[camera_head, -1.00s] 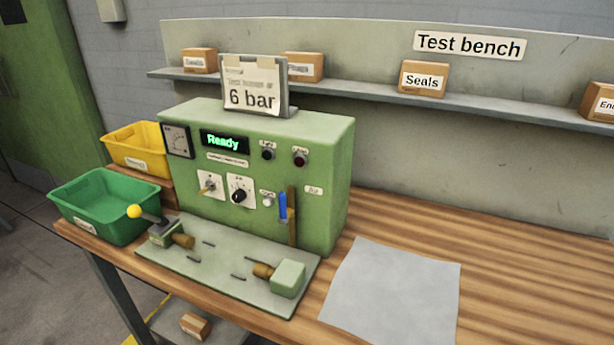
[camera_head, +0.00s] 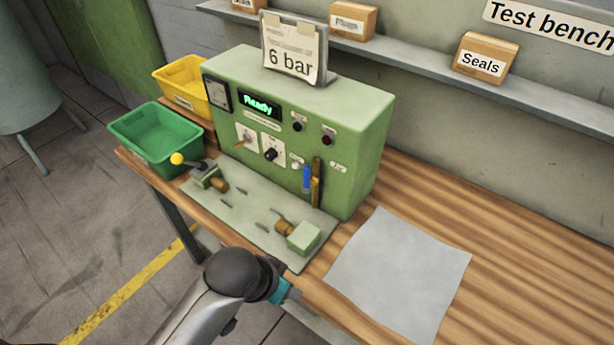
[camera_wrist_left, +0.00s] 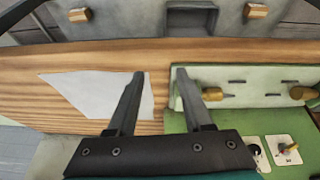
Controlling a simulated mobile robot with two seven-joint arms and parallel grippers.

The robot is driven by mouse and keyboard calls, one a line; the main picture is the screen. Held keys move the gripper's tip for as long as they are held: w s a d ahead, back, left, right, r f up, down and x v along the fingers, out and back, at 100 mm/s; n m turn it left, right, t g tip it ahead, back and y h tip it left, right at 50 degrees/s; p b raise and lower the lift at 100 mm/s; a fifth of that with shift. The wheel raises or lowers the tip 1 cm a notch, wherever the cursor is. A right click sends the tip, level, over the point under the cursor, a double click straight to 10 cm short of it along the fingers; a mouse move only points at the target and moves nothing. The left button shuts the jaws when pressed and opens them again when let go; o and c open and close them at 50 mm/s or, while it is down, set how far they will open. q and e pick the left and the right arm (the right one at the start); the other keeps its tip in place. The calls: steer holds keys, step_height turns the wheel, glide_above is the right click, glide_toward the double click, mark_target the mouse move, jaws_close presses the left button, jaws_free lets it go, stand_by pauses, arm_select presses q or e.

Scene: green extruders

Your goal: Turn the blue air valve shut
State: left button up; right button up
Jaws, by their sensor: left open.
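The blue air valve (camera_head: 306,178) is a blue lever on the front of the green test machine (camera_head: 355,130), at its lower right in the head view. It points up and down, beside and roughly in line with an upright brass-brown pipe (camera_head: 316,184). My left gripper (camera_head: 291,293) is in front of the bench, below and well apart from the valve; its fingers are hard to make out there. In the left wrist view its two fingers (camera_wrist_left: 159,72) are spread with nothing between them. I cannot make out the valve in that view. My right gripper is not seen.
A grey plate (camera_head: 250,222) with a yellow-knobbed clamp (camera_head: 190,162) and a pale green block (camera_head: 303,238) lies before the machine. Green (camera_head: 122,127) and yellow bins (camera_head: 172,75) stand left. A grey sheet (camera_head: 400,270) lies right, with bare wood beyond it.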

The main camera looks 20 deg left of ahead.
arm_select(q)
steer(key=w+d+r+m+h, duration=0.2)
steer(key=w+d+r+m, duration=0.15)
steer(key=w+r, duration=0.75)
steer(key=y+p, duration=0.1)
steer(key=y, duration=0.1)
glide_toward(304, 170)
steer(key=shift+n+h, duration=0.25)
steer(key=shift+h, duration=0.05)
steer(key=x, duration=0.8)
steer(key=b+x, duration=0.1)
steer(key=x, duration=0.3)
steer(key=shift+a+f, duration=0.2)
steer(key=shift+a, duration=0.1)
steer(key=shift+c, duration=0.3)
jaws_close()
